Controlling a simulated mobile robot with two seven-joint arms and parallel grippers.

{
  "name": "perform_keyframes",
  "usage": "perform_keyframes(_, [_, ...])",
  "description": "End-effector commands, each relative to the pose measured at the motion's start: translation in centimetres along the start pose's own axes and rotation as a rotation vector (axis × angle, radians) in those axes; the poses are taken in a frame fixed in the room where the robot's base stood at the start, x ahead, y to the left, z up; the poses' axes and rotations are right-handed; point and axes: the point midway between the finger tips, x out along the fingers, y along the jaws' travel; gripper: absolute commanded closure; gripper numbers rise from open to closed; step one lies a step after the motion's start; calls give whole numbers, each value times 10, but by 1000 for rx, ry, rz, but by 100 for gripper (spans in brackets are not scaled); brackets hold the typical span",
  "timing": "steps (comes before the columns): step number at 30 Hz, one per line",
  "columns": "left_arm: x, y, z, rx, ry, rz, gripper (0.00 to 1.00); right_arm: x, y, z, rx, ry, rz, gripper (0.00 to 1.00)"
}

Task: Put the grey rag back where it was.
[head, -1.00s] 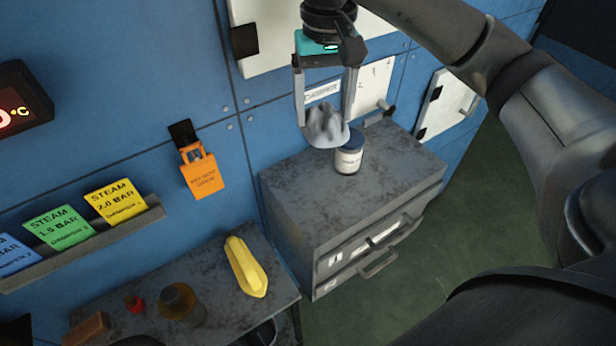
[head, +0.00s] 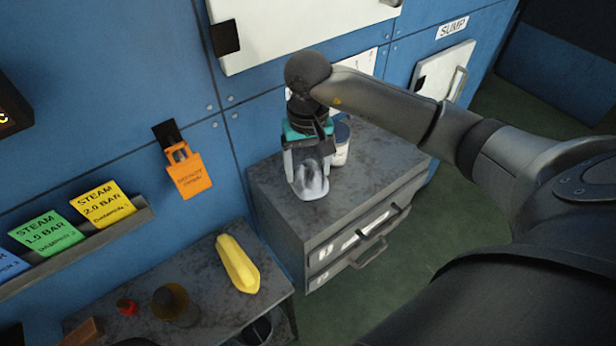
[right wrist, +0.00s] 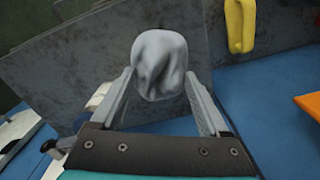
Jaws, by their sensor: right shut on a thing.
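The grey rag (head: 311,184) is a crumpled pale-grey bundle. My right gripper (head: 308,172) is shut on it, pointing down over the left part of the grey cabinet's top (head: 365,180). The rag is at or just above that top; I cannot tell whether it touches. In the right wrist view the rag (right wrist: 158,62) sits between the two fingertips (right wrist: 158,82). My left gripper is not in view.
A white jar with a dark lid (head: 341,146) stands on the cabinet just behind my right gripper. A lower bench holds a yellow cloth (head: 238,263), a brown bottle (head: 172,303) and a red item (head: 127,307). An orange tag (head: 187,175) hangs on the blue wall. The cabinet's front right top is clear.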

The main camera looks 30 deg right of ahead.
Motion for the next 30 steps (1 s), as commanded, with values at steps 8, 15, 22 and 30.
perform_keyframes(8, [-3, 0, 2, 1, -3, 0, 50, 38, 0, 2, 1, -5, 0, 73])
perform_keyframes(15, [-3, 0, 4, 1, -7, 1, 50, 40, 0, 0, 0, -1, 1, 73])
perform_keyframes(22, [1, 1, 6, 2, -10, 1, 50, 43, 0, 1, -1, -2, 1, 16])
perform_keyframes(30, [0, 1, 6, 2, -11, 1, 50, 43, 0, 1, -1, -2, 1, 0])
